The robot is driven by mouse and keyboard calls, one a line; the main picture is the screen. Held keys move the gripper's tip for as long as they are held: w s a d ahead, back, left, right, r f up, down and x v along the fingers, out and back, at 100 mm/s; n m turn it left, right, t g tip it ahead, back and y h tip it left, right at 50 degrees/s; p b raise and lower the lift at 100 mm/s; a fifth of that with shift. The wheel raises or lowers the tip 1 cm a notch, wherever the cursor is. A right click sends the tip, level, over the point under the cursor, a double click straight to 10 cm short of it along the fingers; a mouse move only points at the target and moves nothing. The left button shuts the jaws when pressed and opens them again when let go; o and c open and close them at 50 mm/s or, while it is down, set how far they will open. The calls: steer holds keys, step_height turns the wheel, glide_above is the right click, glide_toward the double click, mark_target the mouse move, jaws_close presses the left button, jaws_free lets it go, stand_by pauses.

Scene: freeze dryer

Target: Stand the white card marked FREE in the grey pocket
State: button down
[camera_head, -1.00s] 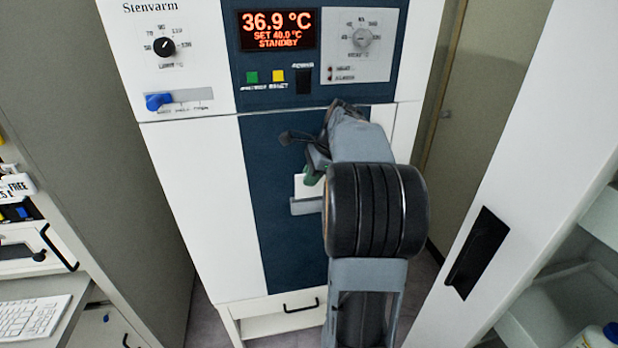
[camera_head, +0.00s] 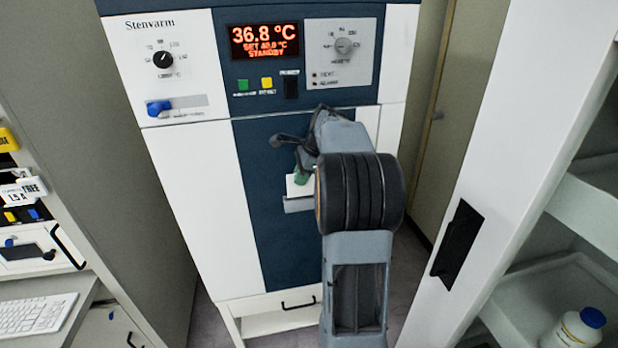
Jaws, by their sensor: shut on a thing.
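A white card (camera_head: 297,188) stands upright at the grey pocket (camera_head: 297,205) on the dark blue front of the freeze dryer. Its upper part shows above the pocket's front edge; its lower edge is hidden, and no lettering on it can be read. My gripper (camera_head: 302,177), with a green tip, is shut on this card at its upper right. My arm hides the right end of the pocket.
The freeze dryer's panel has a display (camera_head: 264,41), knobs and a blue lever (camera_head: 159,108). An open white door (camera_head: 520,120) stands close on the right, before shelves with a blue-capped bottle (camera_head: 577,328). A keyboard (camera_head: 38,313) lies at the lower left.

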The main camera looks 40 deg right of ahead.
steer(key=shift+w+f+b, duration=0.15)
steer(key=shift+f+b, duration=0.15)
steer(key=shift+f, duration=0.2)
steer(key=shift+w+a+r+t+b, duration=0.1)
steer(key=shift+w+r+t+b, duration=0.1)
steer(key=shift+t+b, duration=0.15)
steer(key=shift+f+b, duration=0.2)
steer(key=shift+b, duration=0.45)
steer(key=shift+w+a+f+t+b, duration=0.1)
steer(key=shift+a+f+t+b, duration=0.15)
steer(key=shift+f+b, duration=0.25)
steer(key=shift+d+r+h+p, duration=0.3)
steer(key=shift+d+r+p, duration=0.05)
steer(key=shift+r, duration=0.15)
steer(key=shift+s+d+r, duration=0.1)
steer(key=shift+s+d, duration=0.3)
steer(key=shift+d, duration=0.05)
